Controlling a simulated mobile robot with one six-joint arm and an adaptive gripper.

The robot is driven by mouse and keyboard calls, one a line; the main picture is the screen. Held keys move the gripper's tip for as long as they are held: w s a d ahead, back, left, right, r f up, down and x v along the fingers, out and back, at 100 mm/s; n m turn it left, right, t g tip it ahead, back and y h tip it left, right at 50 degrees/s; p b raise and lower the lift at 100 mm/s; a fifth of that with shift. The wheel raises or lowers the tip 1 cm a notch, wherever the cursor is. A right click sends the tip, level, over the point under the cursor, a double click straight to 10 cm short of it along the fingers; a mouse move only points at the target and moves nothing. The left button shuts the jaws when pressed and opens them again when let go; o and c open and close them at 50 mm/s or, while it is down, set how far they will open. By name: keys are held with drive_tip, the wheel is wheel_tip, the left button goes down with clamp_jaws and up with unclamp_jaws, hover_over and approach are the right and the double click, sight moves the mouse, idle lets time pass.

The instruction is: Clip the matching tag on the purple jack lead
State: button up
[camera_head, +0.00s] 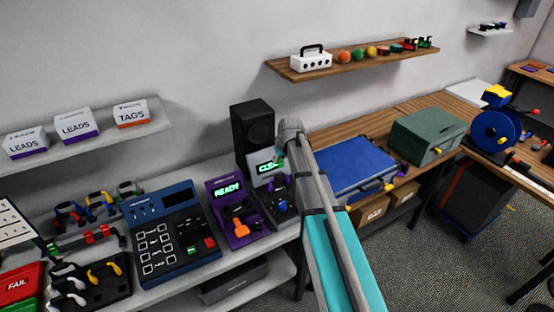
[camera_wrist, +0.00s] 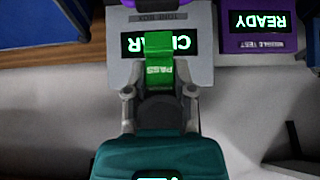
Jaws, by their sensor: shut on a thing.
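My gripper (camera_wrist: 159,93) is shut on a green tag (camera_wrist: 158,66) marked PASS. It holds the tag in front of the grey tone box (camera_wrist: 201,70), partly covering that box's lit CLEAR screen (camera_wrist: 190,43). In the head view the tag is a small green patch (camera_head: 278,163) beside my gripper, by the CLEAR screen (camera_head: 267,168). A bit of purple (camera_wrist: 128,3) shows at the top edge of the wrist view, just beyond the tag; I cannot tell if it is the purple jack lead. Whether the tag touches anything is unclear.
A purple tester (camera_head: 226,199) reading READY, with an orange plug on it, stands left of the tone box. A black speaker (camera_head: 253,126) stands behind. A blue case (camera_head: 348,165) is at the right. A tag rack (camera_head: 85,285) and red FAIL bin (camera_head: 18,282) are at the left.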

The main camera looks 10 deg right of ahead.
sight(279, 174)
drive_tip(key=shift+f+b, duration=2.15)
drive_tip(key=shift+f, duration=0.1)
drive_tip(key=shift+w, duration=0.1)
drive_tip(key=shift+f+b, duration=1)
idle(1.7)
drive_tip(key=o, duration=0.9)
drive_tip(key=o, duration=0.4)
drive_tip(key=shift+w, duration=0.1)
drive_tip(key=shift+c, duration=0.2)
drive_tip(key=shift+w+r, duration=0.1)
drive_tip(key=shift+r, duration=0.05)
